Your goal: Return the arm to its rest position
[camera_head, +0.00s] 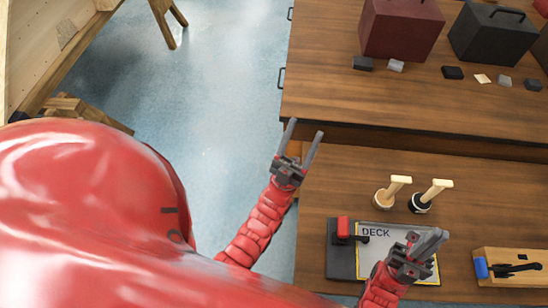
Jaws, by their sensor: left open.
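My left arm is red and comes in from the lower left. My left gripper (306,127) is open and empty, with its two fingers spread apart. It is over the left edge of the wooden workbench (330,185), beside the blue floor. My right gripper (436,236) shows at the lower right, above a white board marked DECK (378,233). Its fingers look close together from this angle, and I see nothing held between them. It hides part of the board.
A red box (400,30) and a black box (493,35) stand on the far bench with small blocks before them. Two wooden-handled tools (394,189) (433,192) stand near the board. A wooden block with blue part (512,266) lies right.

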